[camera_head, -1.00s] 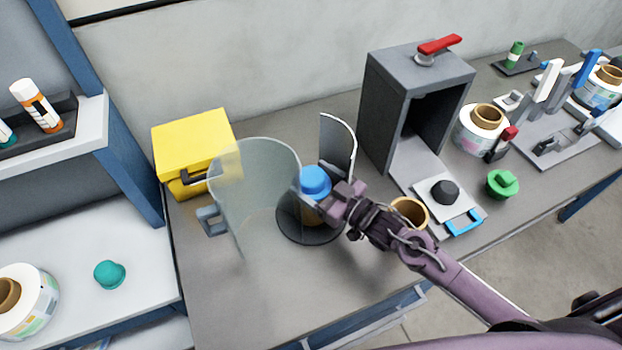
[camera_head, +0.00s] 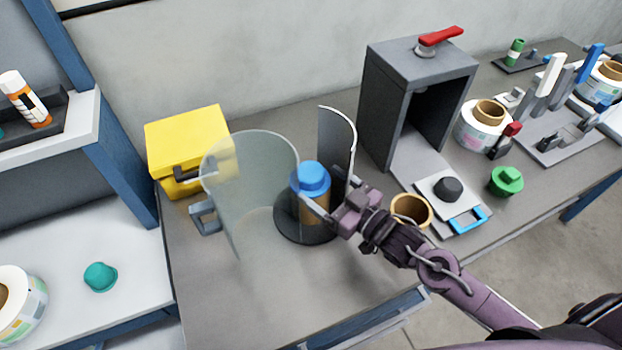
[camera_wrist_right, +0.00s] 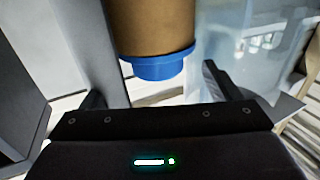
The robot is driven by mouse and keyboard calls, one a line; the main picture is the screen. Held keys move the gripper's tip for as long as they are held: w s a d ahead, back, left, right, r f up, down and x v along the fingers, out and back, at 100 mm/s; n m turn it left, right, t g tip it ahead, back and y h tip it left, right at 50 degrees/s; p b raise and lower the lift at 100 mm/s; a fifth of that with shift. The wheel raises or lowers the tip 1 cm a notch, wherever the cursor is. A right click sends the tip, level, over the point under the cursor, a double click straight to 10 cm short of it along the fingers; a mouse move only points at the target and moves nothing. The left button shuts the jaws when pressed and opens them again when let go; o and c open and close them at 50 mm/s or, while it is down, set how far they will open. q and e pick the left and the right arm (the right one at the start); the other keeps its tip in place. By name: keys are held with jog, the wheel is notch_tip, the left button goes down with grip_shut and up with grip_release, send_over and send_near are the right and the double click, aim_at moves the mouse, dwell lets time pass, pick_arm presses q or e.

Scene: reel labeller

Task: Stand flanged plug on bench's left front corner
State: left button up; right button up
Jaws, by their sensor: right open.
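A blue flanged plug (camera_head: 311,178) caps a brown core (camera_head: 312,209) standing on a dark round base (camera_head: 300,232), beside a clear curved guard (camera_head: 262,180). In the right wrist view the blue plug (camera_wrist_right: 158,66) shows at the end of the core. My right gripper (camera_head: 328,180) is open, its fingers spread beside the core and plug. Whether they touch is unclear. A green flanged plug (camera_head: 506,181) sits on the bench (camera_head: 230,300) to the right, and a teal plug (camera_head: 101,277) on the left shelf. My left gripper is out of view.
A yellow case (camera_head: 188,140) stands at the back left. A grey box press (camera_head: 415,85) with a red handle stands at centre back. An open brown core (camera_head: 411,210) is near my right arm. The bench's left front area is clear.

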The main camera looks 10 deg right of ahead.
aim_at(310, 175)
jog(key=p+x, duration=0.2)
jog(key=x, duration=0.2)
jog(key=shift+w+d, duration=0.15)
jog(key=shift+w+a+f, duration=0.2)
jog(key=shift+w+a, duration=0.15)
jog(key=shift+w, duration=0.15)
jog(key=c, duration=1.2)
jog(key=shift+r, duration=0.15)
notch_tip(310, 175, up, 20)
jog(key=b, duration=0.2)
jog(key=s+d+f+m+t+h+b, duration=0.1)
jog(key=s+d+f+m+t+h, duration=0.1)
jog(key=s+d+f+m+h, duration=0.25)
jog(key=s+d+f+m+t+h, duration=0.1)
jog(key=d+f+m+h, duration=0.1)
jog(key=d+f+h, duration=0.35)
jog(key=s+f, duration=0.2)
jog(key=s+a+f, duration=0.1)
jog(key=s+f, duration=0.1)
jog(key=s, duration=0.1)
jog(key=s+f, duration=0.2)
jog(key=s, duration=0.1)
jog(key=shift+s+a, duration=0.2)
jog(key=shift+s, duration=0.05)
